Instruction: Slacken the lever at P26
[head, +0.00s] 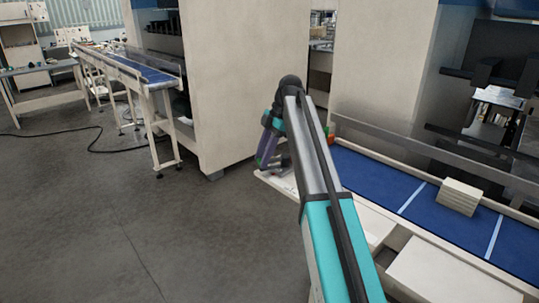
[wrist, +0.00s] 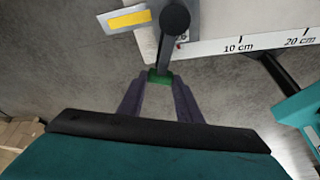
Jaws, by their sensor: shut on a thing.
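In the wrist view a dark lever (wrist: 168,50) runs from a round black pivot (wrist: 175,17) toward me and ends in a green tip (wrist: 160,76). The two purple fingers of my gripper (wrist: 160,84) are shut on that green tip, one on each side. In the head view my gripper (head: 266,150) hangs at the near left end of the blue conveyor; my arm partly covers it, and the lever is too small to make out there. No P26 marking is readable.
Beside the pivot are a yellow label (wrist: 128,19) and a white scale (wrist: 240,46) reading 10 cm and 20 cm. A beige block (head: 458,197) sits on the blue belt (head: 425,213). A large beige cabinet (head: 235,85) stands behind. The grey floor at left is open, with a black cable (head: 100,148).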

